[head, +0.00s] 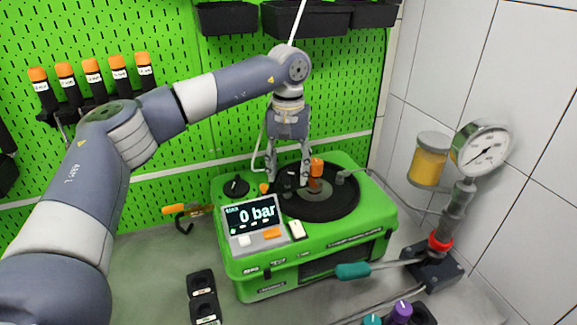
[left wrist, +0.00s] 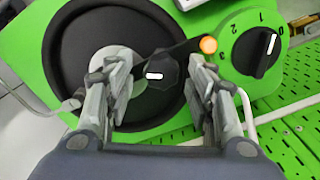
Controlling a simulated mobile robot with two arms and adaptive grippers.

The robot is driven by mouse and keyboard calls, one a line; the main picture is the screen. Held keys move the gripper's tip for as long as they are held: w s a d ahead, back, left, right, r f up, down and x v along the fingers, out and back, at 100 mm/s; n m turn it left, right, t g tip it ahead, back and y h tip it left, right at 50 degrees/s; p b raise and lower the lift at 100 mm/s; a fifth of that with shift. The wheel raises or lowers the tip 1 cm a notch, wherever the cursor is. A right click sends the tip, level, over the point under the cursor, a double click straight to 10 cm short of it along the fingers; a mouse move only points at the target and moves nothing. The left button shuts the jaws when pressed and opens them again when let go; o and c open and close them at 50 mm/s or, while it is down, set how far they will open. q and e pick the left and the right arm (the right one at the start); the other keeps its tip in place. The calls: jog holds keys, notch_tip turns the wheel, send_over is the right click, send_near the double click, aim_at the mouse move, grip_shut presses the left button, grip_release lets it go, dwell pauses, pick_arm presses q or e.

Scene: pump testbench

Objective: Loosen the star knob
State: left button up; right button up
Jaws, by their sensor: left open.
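The star knob is the black lobed knob (left wrist: 161,75) with a white mark, at the edge of the round black disc (left wrist: 70,60) on the green pump bench (head: 330,250). My left gripper (head: 288,181) points down over the bench. In the left wrist view, its fingers (left wrist: 157,72) are open with the knob between them, with gaps on both sides. I cannot tell whether the fingertips are down at the knob's height. In the head view the knob (head: 290,182) is partly hidden by the fingers. My right gripper is not in view.
A numbered dial (head: 237,186) and a small orange lamp (head: 264,188) sit left of the knob. An orange-topped post (head: 316,168) stands close right of my fingers. The display (head: 252,214) reads 0 bar. A pressure gauge (head: 481,148) stands at the right.

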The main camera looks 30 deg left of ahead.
pick_arm(q)
jog(key=shift+f, duration=0.2)
jog(key=shift+s, duration=0.1)
jog(key=c, duration=0.8)
jog(key=shift+c, duration=1.3)
jog(key=shift+n, duration=0.4)
jog(key=n, duration=0.4)
jog(key=shift+n, duration=0.3)
jog(key=n, duration=0.6)
jog(key=shift+b, duration=0.35)
jog(key=n, duration=0.6)
jog(key=shift+n, duration=0.3)
jog(key=n, duration=0.5)
jog(key=shift+n, duration=0.3)
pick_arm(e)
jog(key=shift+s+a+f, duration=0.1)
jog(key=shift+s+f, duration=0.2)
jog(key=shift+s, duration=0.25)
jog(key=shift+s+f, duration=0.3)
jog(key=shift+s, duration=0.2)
pick_arm(q)
jog(key=shift+n, duration=0.3)
